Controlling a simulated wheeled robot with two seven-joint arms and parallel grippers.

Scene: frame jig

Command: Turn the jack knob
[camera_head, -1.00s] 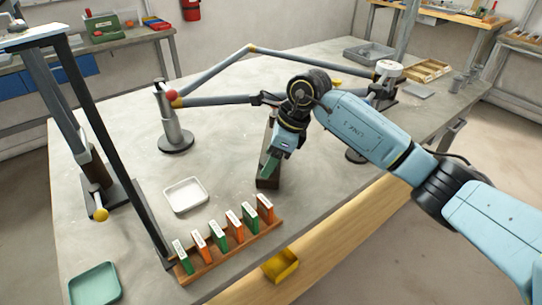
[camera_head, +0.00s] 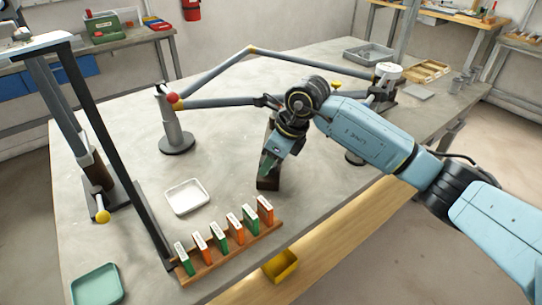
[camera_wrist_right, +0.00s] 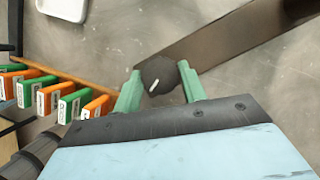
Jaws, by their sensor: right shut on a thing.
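The jack knob (camera_wrist_right: 157,76) is a dark round knob with a white pointer line, seen in the right wrist view. The line slants, its lower end to the left. My right gripper (camera_wrist_right: 158,88) has its green fingers on either side of the knob, shut on it. A dark brown bar (camera_wrist_right: 225,38) runs from beside the knob to the upper right. In the head view my right gripper (camera_head: 269,164) points down at the dark upright jack block (camera_head: 268,184), and the knob is hidden behind the fingers. My left gripper is not in view.
A wooden rack (camera_head: 230,254) with several green and orange blocks stands in front, left of the gripper. A white tray (camera_head: 187,197) lies behind it. Grey frame tubes (camera_head: 215,102) on a round-based stand (camera_head: 177,140) cross behind my arm. A yellow bin (camera_head: 281,265) sits below the front edge.

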